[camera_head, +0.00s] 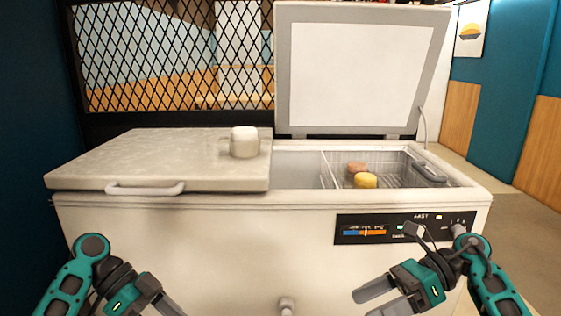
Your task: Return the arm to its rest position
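My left gripper (170,306) is at the bottom left, in front of the freezer, and is cut off by the lower edge, so its finger gap cannot be judged. My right gripper (372,300) is at the lower right, its two fingers apart with nothing between them, in front of the freezer's control panel (405,229). Both grippers are clear of the white chest freezer (200,225). The freezer's right lid (360,75) stands raised. Its left lid (110,160) is closed.
A white mug (244,142) stands on the closed lid. A brown item (357,167) and a yellow item (366,181) lie in the wire basket inside the freezer, beside a grey container (429,172). A lid handle (145,188) sticks out at the front left. A black lattice is behind.

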